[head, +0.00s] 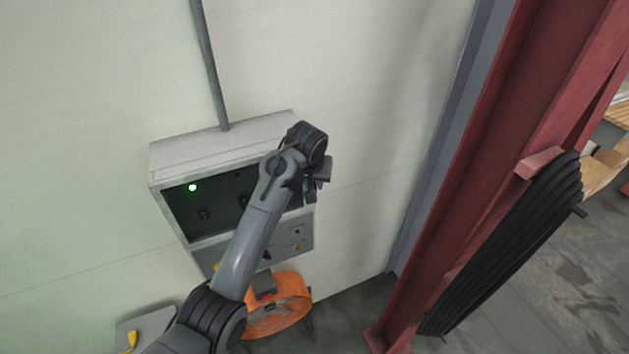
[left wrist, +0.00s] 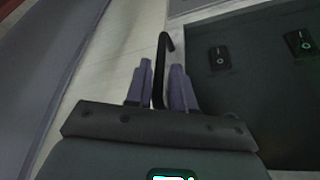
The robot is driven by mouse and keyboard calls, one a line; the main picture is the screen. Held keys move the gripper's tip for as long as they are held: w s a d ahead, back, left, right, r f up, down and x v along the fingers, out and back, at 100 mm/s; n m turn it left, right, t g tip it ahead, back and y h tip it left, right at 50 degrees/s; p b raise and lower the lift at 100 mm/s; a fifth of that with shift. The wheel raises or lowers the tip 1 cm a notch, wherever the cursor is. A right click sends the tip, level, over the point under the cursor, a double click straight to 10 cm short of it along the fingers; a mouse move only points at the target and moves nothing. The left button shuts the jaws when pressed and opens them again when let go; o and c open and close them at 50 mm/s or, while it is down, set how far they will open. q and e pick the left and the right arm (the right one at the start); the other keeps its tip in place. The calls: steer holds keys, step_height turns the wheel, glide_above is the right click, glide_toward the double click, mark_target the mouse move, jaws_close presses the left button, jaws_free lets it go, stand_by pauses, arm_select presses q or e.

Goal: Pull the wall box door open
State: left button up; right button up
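The grey wall box (head: 222,148) is fixed to the pale wall. A dark recessed front (head: 216,206) shows a green lamp and switches; its right part is hidden behind my left arm. In the left wrist view, a thin dark hooked handle (left wrist: 161,46) stands at the left side of the dark front (left wrist: 258,95). My left gripper (head: 318,185) is at the box's right edge. In the left wrist view, its two fingers (left wrist: 161,66) lie close on either side of the handle, shut on it. My right gripper is out of view.
A conduit (head: 210,65) runs up from the box. A lower panel with buttons (head: 297,240) and an orange reel-like object (head: 280,306) are below. A red steel column (head: 480,165) with a black ribbed bundle (head: 520,235) stands to the right. The wall between box and column is bare.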

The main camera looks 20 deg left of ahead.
arm_select(q)
steer(key=shift+x, duration=1.4)
jaws_close()
